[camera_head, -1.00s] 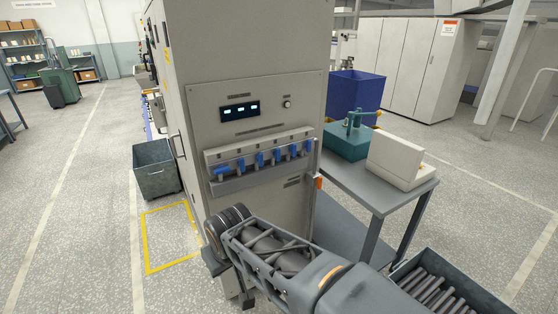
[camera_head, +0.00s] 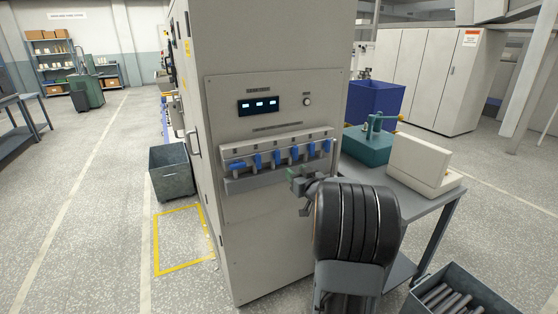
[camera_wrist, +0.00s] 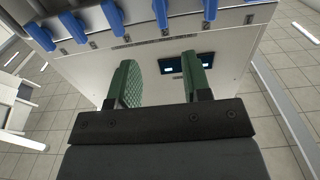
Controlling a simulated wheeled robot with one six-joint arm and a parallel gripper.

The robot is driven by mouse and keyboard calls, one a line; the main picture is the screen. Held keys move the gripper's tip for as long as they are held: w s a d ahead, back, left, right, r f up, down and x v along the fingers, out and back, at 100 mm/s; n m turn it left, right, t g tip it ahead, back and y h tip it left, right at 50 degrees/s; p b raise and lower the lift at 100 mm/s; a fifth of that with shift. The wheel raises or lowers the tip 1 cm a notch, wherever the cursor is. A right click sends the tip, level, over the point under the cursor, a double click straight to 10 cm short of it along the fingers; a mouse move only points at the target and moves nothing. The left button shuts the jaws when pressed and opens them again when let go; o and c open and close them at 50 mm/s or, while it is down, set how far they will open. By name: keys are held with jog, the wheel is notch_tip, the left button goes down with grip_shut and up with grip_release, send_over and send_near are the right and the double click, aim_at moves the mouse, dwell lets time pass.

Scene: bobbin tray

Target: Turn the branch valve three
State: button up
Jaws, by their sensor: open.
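A grey cabinet carries a row of several blue valve handles in the head view. The third handle from the left (camera_head: 276,157) hangs roughly upright; the leftmost handle (camera_head: 236,166) lies more sideways. My gripper (camera_head: 298,176) is just below the right part of the row, partly hidden by my wrist. In the wrist view my gripper (camera_wrist: 160,62) has its two green fingers apart with nothing between them. Several blue handles (camera_wrist: 160,12) show beyond the fingertips along the top edge.
A display (camera_head: 259,105) and a knob (camera_head: 307,101) sit above the row. A grey bench (camera_head: 425,205) with a teal device (camera_head: 367,146) and a beige box (camera_head: 424,165) stands close on the right. A bin of rods (camera_head: 462,298) is at lower right. Left floor is open.

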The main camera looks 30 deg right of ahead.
aim_at(279, 157)
jog(key=w, duration=0.4)
jog(key=w+d+p, duration=0.1)
jog(key=w, duration=0.8)
jog(key=shift+d, duration=0.35)
jog(key=shift+c, duration=0.2)
jog(key=shift+s, duration=0.1)
grip_shut()
